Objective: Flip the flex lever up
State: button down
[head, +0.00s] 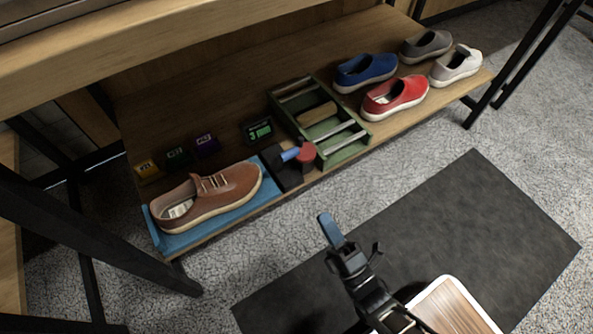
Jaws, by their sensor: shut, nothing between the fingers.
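A dark block (282,174) stands at the right end of the blue mat on the low wooden shelf. A small blue piece (290,154) and a red rounded piece (306,152) sit on or against it. One of these may be the flex lever; I cannot tell which, nor its exact angle. A brown lace-up sneaker (222,190) lies on the blue mat (184,241), left of the block. My gripper (330,226) is shut and empty, its blue tip over the floor in front of the shelf, apart from the block.
A green crate (352,152) with brushes or bars stands right of the block. Blue (365,71), red (395,98), grey and white shoes sit farther right. A small display (257,132) and coloured boxes stand behind. A wooden board overhangs above; black posts flank the shelf.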

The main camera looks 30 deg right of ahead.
jog(key=b, duration=0.1)
send_near(283, 155)
jog(key=w, duration=0.2)
jog(key=w+d, duration=0.1)
jog(key=w+r, duration=0.1)
jog(key=w, duration=0.1)
jog(key=shift+w+d, duration=0.15)
jog(key=shift+w, duration=0.15)
dwell(0.4)
